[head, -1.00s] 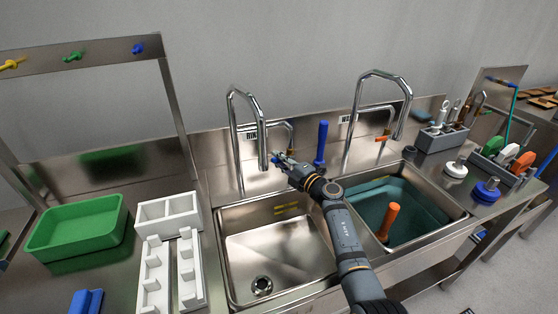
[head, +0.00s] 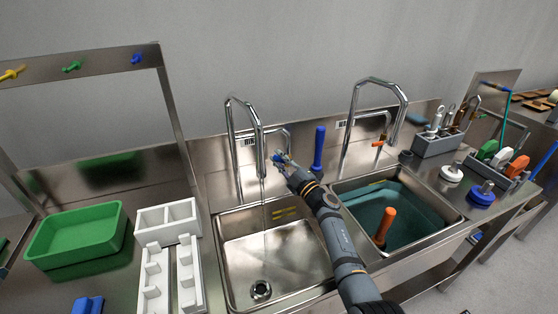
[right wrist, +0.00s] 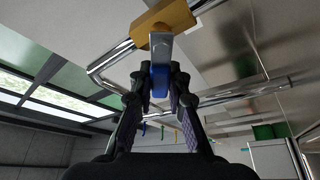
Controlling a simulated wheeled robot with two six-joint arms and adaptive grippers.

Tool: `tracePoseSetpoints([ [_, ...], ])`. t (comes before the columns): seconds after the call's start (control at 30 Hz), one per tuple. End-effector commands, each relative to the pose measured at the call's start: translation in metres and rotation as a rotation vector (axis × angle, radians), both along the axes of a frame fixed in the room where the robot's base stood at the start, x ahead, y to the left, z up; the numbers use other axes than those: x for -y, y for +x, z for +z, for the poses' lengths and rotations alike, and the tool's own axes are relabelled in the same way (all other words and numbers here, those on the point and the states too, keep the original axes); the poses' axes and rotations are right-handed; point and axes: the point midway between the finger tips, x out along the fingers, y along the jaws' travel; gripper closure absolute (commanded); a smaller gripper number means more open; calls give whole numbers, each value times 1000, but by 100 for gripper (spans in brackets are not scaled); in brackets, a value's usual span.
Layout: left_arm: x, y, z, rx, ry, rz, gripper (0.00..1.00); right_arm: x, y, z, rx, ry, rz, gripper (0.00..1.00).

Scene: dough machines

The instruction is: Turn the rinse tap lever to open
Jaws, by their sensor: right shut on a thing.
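The left tap (head: 240,115) is a tall chrome gooseneck over the left sink basin (head: 290,255). A thin stream of water (head: 264,210) falls from its spout into the basin. In the right wrist view, a blue lever (right wrist: 159,82) on a flat metal stem hangs below a brass-coloured block (right wrist: 163,24) on a chrome pipe. My right gripper (right wrist: 160,78) is shut on the blue lever, with a finger on each side. In the head view my right gripper (head: 281,162) is beside the left tap's spout and partly hides the lever. My left gripper is not in view.
A second gooseneck tap (head: 380,82) with an orange lever (head: 378,143) stands over the right basin (head: 455,215), which holds an orange-handled tool (head: 385,222). A blue upright handle (head: 319,145) stands close behind my right arm. A green tray (head: 75,232) is at left.

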Motion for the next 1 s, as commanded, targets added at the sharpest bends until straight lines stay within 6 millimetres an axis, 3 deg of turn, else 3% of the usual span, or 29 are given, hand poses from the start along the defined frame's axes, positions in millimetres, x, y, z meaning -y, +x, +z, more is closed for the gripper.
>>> tracePoseSetpoints([
  [0.37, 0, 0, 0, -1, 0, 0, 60, 0, 0, 1, -1, 5, 1, 100],
  [0.4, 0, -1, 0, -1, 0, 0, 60, 0, 0, 1, -1, 5, 1, 81],
  [0.57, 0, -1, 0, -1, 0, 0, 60, 0, 0, 1, 0, 4, 0, 60],
  [0.87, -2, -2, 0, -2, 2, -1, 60, 1, -1, 0, -1, 4, 0, 60],
  [1.0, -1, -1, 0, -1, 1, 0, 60, 11, -13, -5, -1, 3, -1, 60],
])
